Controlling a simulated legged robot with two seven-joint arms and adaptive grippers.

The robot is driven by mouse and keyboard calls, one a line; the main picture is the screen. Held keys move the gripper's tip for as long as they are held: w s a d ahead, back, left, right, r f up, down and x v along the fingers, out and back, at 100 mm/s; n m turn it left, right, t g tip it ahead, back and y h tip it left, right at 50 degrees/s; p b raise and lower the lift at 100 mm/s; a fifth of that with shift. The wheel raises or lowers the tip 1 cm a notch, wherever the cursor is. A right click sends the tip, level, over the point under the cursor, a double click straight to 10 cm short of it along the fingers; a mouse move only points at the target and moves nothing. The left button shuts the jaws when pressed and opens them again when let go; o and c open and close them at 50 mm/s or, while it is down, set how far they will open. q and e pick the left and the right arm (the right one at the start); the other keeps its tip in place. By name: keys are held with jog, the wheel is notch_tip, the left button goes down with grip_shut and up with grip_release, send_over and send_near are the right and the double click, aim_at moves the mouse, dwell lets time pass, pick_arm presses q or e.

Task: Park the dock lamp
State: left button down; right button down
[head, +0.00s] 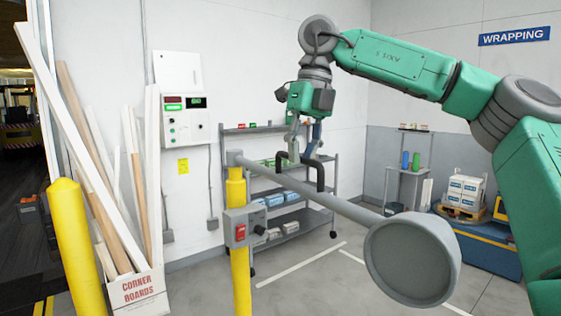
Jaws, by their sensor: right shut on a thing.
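The dock lamp has a long grey arm (345,207) that runs from a yellow post (237,190) toward the lower right. Its large grey round lamp head (412,258) is at the near end, facing toward me. A grey box with a red switch (240,233) and a black knob is on the post. My right gripper (304,155) reaches down from above and is shut on the dock lamp at a black bent handle on the arm. The exact finger contact is small and hard to make out. My left gripper is not in view.
A yellow bollard (78,245) and a carton of corner boards (138,290) stand at the left. A control panel (182,115) hangs on the wall. A blue unit (475,245) stands at the right.

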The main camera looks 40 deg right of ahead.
jog(key=shift+n, duration=0.9)
jog(key=d, duration=0.2)
jog(key=d+r, duration=0.1)
jog(key=d, duration=0.1)
jog(key=c, duration=1.8)
grip_release()
jog(key=shift+d, duration=0.1)
jog(key=shift+o, duration=1.1)
jog(key=shift+d+f, duration=0.1)
notch_tip(320, 180, up, 11)
jog(key=d, duration=0.2)
jog(key=shift+d, duration=0.15)
jog(key=shift+d, duration=0.35)
